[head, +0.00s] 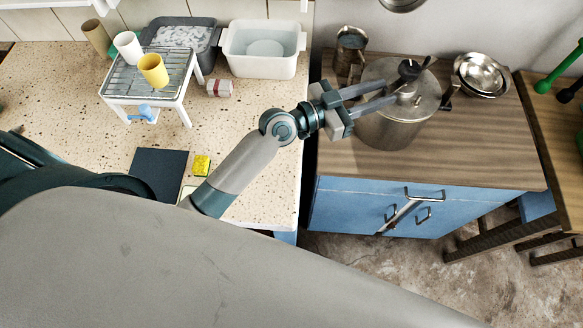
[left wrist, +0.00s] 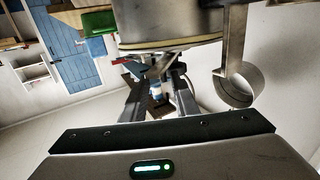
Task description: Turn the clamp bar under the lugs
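A steel pressure cooker (head: 392,128) stands on the wooden top of the blue cabinet. Its lid (head: 425,97) carries a dark knob and clamp bar (head: 409,70) on top. My left gripper (head: 390,91) reaches over the lid from the left. Its two fingers are apart, with the tips close to the clamp bar; I cannot tell whether they touch it. The fingers hide part of the lid, and the lugs are not clear. In the left wrist view, the cooker (left wrist: 170,22) appears at the top, above the spread fingers (left wrist: 160,85). My right gripper is out of view.
A metal jug (head: 350,48) stands behind the cooker to the left, and steel bowls (head: 482,75) lie to its right. The speckled counter (head: 250,125) at left holds a rack (head: 150,78) with cups, a white basin (head: 262,62) and a yellow sponge (head: 201,165).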

